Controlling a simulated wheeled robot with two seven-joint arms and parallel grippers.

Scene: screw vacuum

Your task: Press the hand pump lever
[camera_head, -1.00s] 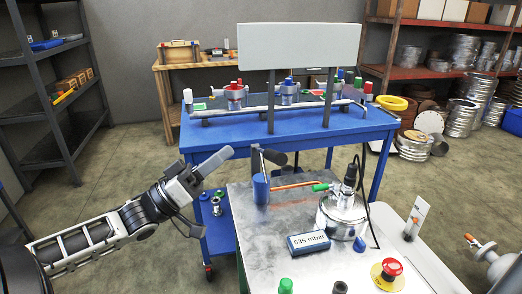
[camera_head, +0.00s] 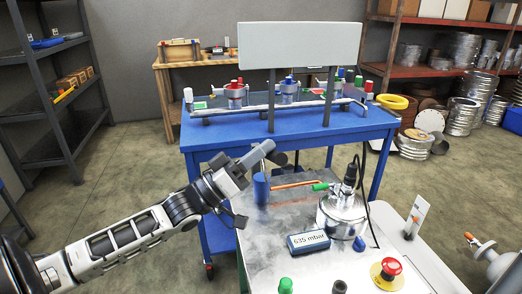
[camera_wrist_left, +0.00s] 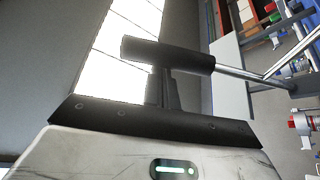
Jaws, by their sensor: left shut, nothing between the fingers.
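The hand pump has a blue cylinder (camera_head: 261,190) standing at the back left corner of the metal-topped table. Its lever has a dark handle (camera_head: 278,158) just above the cylinder, partly hidden behind my gripper. My left gripper (camera_head: 265,148) is shut and empty, with its tips right at the lever in the head view. In the left wrist view, the black handle grip (camera_wrist_left: 170,55) lies across the view at the fingertips, with a metal rod (camera_wrist_left: 240,73) running to the right. I cannot tell whether the fingers touch it.
A gauge reading 635 mbar (camera_head: 308,242), a metal vessel (camera_head: 340,217) and a red emergency button (camera_head: 391,267) are on the metal-topped table (camera_head: 265,245). A blue table (camera_head: 225,133) with a grey panel (camera_head: 299,45) stands behind. Open floor lies to the left.

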